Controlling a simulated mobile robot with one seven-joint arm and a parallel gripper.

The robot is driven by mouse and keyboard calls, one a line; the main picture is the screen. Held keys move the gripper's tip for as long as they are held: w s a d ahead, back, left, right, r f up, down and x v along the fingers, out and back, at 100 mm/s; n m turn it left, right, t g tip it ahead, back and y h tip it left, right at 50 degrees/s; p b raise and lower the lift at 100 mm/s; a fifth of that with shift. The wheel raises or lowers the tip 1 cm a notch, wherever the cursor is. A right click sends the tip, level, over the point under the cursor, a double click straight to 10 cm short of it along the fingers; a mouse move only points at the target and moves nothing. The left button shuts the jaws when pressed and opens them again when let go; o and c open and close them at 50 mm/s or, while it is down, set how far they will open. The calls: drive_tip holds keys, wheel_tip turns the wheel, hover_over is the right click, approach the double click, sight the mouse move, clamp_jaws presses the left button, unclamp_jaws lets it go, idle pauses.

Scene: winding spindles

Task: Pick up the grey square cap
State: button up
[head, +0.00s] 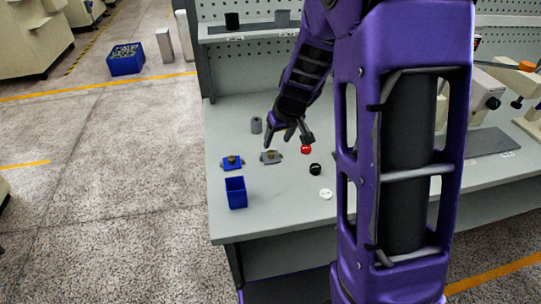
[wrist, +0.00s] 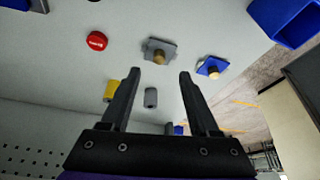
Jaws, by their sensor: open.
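The grey square cap (head: 270,157) lies on the table as a flat grey square piece with a brass-coloured round knob standing on it. In the wrist view the grey cap (wrist: 160,50) appears just beyond my fingertips, between their lines. My gripper (head: 288,141) is open, with its fingers above the table near the cap. In the wrist view nothing is between the fingers of my gripper (wrist: 160,75), and a gap separates them from the cap.
A similar blue square piece (head: 232,162) lies left of the grey one, with a blue bin (head: 236,192) in front. A red cap (head: 305,150), black cap (head: 315,169) and white cap (head: 326,194) lie to the right. A grey cylinder (head: 256,125) stands behind.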

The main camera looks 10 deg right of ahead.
sight(271, 152)
drive_tip(key=x, duration=0.8)
drive_tip(key=shift+w+f, duration=0.15)
drive_tip(key=shift+w, duration=0.25)
clamp_jaws()
